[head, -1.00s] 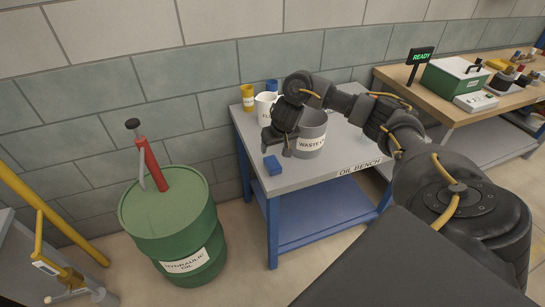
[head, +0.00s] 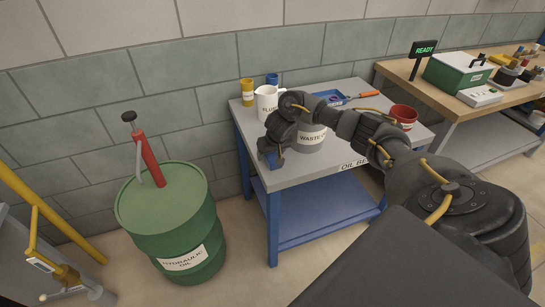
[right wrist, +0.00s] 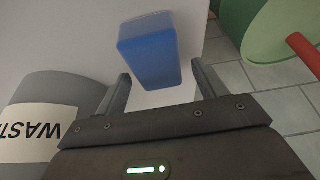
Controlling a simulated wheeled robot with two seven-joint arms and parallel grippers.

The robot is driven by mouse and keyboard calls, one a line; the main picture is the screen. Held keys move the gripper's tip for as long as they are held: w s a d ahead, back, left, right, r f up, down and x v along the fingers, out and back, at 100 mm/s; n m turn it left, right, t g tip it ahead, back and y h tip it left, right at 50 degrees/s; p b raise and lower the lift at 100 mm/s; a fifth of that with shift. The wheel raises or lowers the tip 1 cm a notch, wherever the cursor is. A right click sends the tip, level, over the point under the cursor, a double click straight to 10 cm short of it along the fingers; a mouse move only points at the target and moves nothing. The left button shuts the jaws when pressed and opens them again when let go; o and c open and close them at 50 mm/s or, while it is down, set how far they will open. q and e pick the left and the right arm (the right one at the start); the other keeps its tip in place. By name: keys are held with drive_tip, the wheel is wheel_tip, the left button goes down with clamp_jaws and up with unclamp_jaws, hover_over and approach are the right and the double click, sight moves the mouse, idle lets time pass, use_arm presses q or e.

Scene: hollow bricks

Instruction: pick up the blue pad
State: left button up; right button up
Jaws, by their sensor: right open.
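The blue pad (right wrist: 148,50) is a small blue block on the grey top of the oil bench (head: 300,174), at its left front corner. In the head view only a bit of the pad (head: 272,160) shows, mostly hidden by my right gripper (head: 270,154). In the right wrist view my right gripper (right wrist: 160,80) is open, with one finger on each side of the pad's near end. A gap shows between the pad and each finger. My left gripper is in neither view.
The grey waste container (head: 310,137) stands close beside my right gripper. Behind are a white jug (head: 267,101), a yellow container (head: 247,92), a blue tray and a red cup (head: 404,115). A green drum (head: 170,215) stands left of the bench.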

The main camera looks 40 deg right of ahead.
drive_tip(key=shift+w+f, duration=0.15)
drive_tip(key=shift+f, duration=0.25)
drive_tip(key=c, duration=1.1)
drive_tip(key=shift+o, duration=0.2)
drive_tip(key=shift+r, duration=0.1)
drive_tip(key=shift+r, duration=0.4)
wheel_tip(320, 180, up, 2)
drive_tip(key=shift+r, duration=0.2)
drive_tip(key=s+r+p, duration=0.1)
drive_tip(key=r, duration=0.1)
drive_tip(key=s+r+p, duration=0.1)
drive_tip(key=s+r, duration=0.1)
drive_tip(key=s+r+p, duration=0.1)
drive_tip(key=r, duration=0.1)
drive_tip(key=shift+s+d+r, duration=0.1)
drive_tip(key=shift+s+r, duration=0.1)
drive_tip(key=shift+s, duration=0.1)
drive_tip(key=s+r+p, duration=0.2)
drive_tip(key=s+r, duration=0.1)
drive_tip(key=s, duration=0.6)
drive_tip(key=shift+s+a+r, duration=0.2)
drive_tip(key=shift+s+a, duration=0.05)
